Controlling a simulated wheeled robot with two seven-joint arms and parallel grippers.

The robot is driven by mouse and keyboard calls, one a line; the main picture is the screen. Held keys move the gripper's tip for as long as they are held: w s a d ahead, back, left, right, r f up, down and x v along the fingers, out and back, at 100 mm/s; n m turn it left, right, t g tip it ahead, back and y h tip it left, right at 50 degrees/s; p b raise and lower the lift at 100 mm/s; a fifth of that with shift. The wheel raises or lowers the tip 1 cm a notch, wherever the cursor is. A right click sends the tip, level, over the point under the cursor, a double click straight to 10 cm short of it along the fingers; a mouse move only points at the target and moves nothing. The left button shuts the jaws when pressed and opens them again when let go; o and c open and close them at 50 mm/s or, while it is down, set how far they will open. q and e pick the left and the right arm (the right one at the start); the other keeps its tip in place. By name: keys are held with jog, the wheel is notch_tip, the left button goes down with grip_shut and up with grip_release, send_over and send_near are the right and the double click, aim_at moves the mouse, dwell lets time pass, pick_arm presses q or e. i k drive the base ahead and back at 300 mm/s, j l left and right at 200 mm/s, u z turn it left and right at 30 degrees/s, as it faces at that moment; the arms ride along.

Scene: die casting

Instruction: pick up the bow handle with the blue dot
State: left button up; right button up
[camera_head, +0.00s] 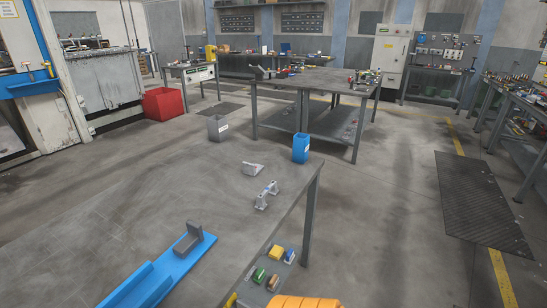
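Two small light-grey metal pieces lie near the right side of the grey table (130,215). The nearer piece is a bow handle (267,195), with raised ends joined by a bar. The farther grey piece (252,168) lies just behind it, flatter in outline; its exact shape is too small to tell. I cannot make out clearly a blue dot on either piece. Neither gripper shows in the head view, and nothing is touching the pieces.
A blue bin (301,148) and a grey bin (218,127) stand at the table's far edge. A blue fixture (165,278) with a dark grey upright block (188,239) lies at the front. Small coloured items (274,253) sit low beyond the right edge. The table's middle is clear.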

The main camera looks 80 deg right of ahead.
aim_at(272, 189)
jog(key=z, duration=2.35)
jog(key=i+l+u, duration=0.45)
jog(key=l, duration=0.15)
jog(key=i+l+u, duration=0.25)
jog(key=l+u, duration=0.2)
jog(key=l, duration=0.2)
jog(key=i+l+u, duration=0.25)
jog(key=l, duration=0.15)
jog(key=l+u, duration=0.2)
jog(key=l, duration=0.2)
